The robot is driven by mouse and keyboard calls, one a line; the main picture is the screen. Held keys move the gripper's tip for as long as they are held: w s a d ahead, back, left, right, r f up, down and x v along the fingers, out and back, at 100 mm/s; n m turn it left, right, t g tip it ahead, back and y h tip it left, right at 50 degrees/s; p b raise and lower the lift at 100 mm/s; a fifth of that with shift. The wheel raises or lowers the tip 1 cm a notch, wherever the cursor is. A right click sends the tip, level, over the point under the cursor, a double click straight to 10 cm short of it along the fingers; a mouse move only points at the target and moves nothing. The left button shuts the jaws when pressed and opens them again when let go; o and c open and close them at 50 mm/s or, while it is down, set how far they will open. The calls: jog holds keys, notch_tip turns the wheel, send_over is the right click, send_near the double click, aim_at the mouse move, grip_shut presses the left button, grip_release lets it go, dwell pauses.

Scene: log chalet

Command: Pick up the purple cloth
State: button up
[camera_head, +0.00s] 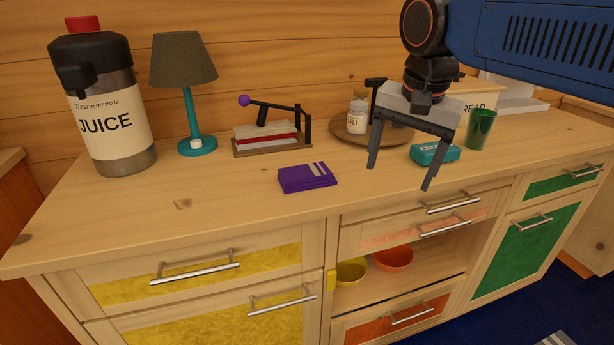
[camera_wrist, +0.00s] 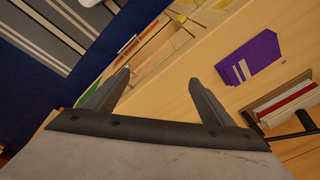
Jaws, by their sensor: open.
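The purple cloth (camera_head: 306,178) lies folded flat on the wooden counter, near its front edge, with pale stripes at one corner. It also shows in the wrist view (camera_wrist: 250,59), to the right of my fingers. My gripper (camera_head: 399,176) is open and empty, to the right of the cloth and above the counter. It is apart from the cloth. In the wrist view my gripper (camera_wrist: 158,92) has its two fingers spread wide with nothing between them.
Behind the cloth stands a press with a purple knob (camera_head: 266,136). A round tray (camera_head: 345,135) holds a salt jar (camera_head: 357,117). A lamp (camera_head: 190,100) and juice dispenser (camera_head: 105,110) stand left. The front-left counter is clear.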

jog(key=w+a+r+m+g, duration=0.1)
jog(key=w+a+r+m, duration=0.4)
jog(key=a+r, duration=0.4)
jog(key=m+g+h, duration=0.1)
jog(key=m, duration=0.2)
send_near(306, 170)
notch_tip(306, 170, down, 4)
jog(key=shift+w+f, duration=0.1)
jog(key=shift+w, duration=0.05)
jog(key=shift+d+f, duration=0.2)
jog(key=shift+f, duration=1.05)
jog(key=shift+d+f, duration=0.2)
jog(key=shift+f, duration=1.1)
jog(key=shift+c, duration=0.7)
jog(key=c, duration=1.1)
